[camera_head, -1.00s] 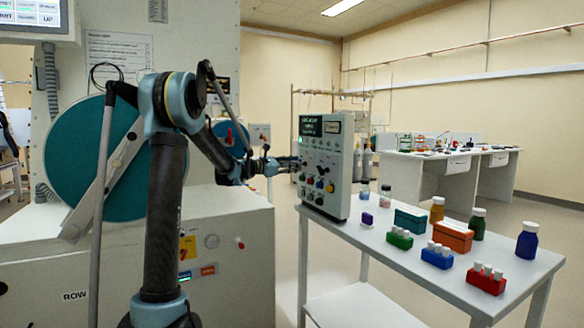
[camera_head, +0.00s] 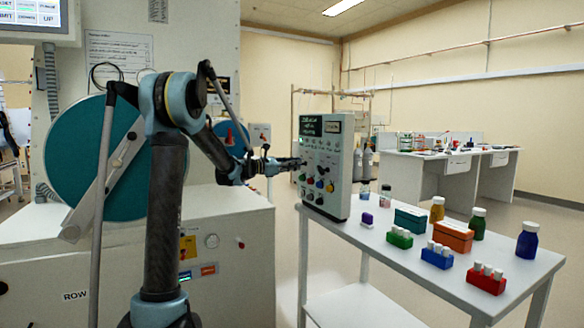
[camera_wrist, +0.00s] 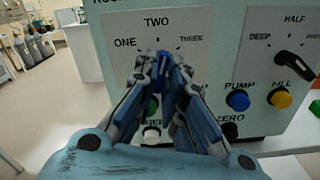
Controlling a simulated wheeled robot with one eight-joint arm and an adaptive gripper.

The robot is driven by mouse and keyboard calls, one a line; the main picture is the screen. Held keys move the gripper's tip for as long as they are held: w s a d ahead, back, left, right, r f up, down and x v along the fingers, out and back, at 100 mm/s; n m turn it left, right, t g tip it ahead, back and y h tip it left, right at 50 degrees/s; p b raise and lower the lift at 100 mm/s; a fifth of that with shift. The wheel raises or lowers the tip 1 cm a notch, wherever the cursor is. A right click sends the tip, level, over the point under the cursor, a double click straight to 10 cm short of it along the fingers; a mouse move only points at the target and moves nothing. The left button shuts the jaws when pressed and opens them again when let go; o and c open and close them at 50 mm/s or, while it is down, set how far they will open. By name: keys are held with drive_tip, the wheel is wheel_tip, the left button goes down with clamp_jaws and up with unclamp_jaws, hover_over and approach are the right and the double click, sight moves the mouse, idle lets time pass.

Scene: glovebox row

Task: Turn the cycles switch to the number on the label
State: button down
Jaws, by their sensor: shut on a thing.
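The grey-white control panel (camera_head: 318,188) stands upright at the left end of the table, its front carrying knobs and buttons. In the wrist view a dial marked ONE, TWO and THREE (camera_wrist: 157,21) lies straight ahead of my gripper (camera_wrist: 163,62). My gripper is at the panel face, its fingers closed together on the dial's switch, which they mostly hide. I cannot tell which number the switch points to. In the head view my gripper (camera_head: 296,163) meets the panel's left part. The panel's upper label is too small to read.
To the right, a DEEP/HALF dial (camera_wrist: 292,66), a blue PUMP button (camera_wrist: 238,100) and a yellow FILL button (camera_wrist: 281,98) sit close by. The table (camera_head: 385,262) holds bottles and coloured racks. The large glovebox body (camera_head: 235,260) stands left.

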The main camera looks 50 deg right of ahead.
drive_tip(key=n, duration=0.6)
drive_tip(key=shift+w+n, duration=0.25)
drive_tip(key=shift+n, duration=0.15)
drive_tip(key=shift+d, duration=0.1)
drive_tip(key=shift+r, duration=0.1)
drive_tip(key=c, duration=1.7)
unclamp_jaws()
drive_tip(key=v, duration=1.2)
